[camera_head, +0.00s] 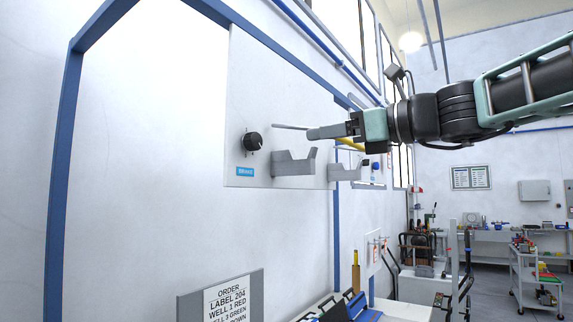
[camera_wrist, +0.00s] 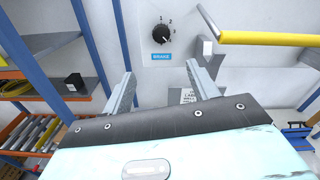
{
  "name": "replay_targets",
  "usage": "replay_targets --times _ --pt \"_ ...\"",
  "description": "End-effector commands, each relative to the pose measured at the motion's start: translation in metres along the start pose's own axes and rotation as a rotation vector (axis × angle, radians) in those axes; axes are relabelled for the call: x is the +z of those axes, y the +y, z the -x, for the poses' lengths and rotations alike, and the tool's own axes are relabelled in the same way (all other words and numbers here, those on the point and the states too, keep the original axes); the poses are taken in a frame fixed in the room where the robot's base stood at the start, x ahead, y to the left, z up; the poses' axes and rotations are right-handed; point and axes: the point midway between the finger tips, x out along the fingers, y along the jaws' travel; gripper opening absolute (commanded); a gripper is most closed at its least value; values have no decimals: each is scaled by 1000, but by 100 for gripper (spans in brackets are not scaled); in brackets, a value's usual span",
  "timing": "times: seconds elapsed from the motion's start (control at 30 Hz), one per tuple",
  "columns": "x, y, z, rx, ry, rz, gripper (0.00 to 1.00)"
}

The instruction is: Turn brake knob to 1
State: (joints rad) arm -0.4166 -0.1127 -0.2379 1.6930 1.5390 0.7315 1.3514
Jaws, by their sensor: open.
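The brake knob (camera_head: 253,141) is a round black knob on a light wall panel, above a blue label (camera_head: 245,171). In the wrist view the knob (camera_wrist: 160,34) stands at the upper middle, over the blue BRAKE label (camera_wrist: 161,56). Small numbers, including 1 and 2, are printed around it. I cannot tell for sure which one its white mark points to. My gripper (camera_head: 314,132) is to the right of the knob and apart from it. In the wrist view its two fingers (camera_wrist: 161,82) are spread with nothing between them, and the knob shows beyond them.
Grey hook-like brackets (camera_head: 294,164) stick out of the panel right of the knob, below my gripper. A yellow bar (camera_wrist: 268,39) juts in at the upper right of the wrist view. A sign with order text (camera_head: 232,298) stands below the panel. Blue frame posts flank the panel.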

Motion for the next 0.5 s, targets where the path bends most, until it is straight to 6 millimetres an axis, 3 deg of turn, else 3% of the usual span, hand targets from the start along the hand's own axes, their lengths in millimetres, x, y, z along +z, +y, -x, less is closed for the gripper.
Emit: replay_targets --times 0.17,0.5 --pt "6 -4 -12 -7 -14 -24 59" --pt "8 -4 -80 -4 -11 -21 59"
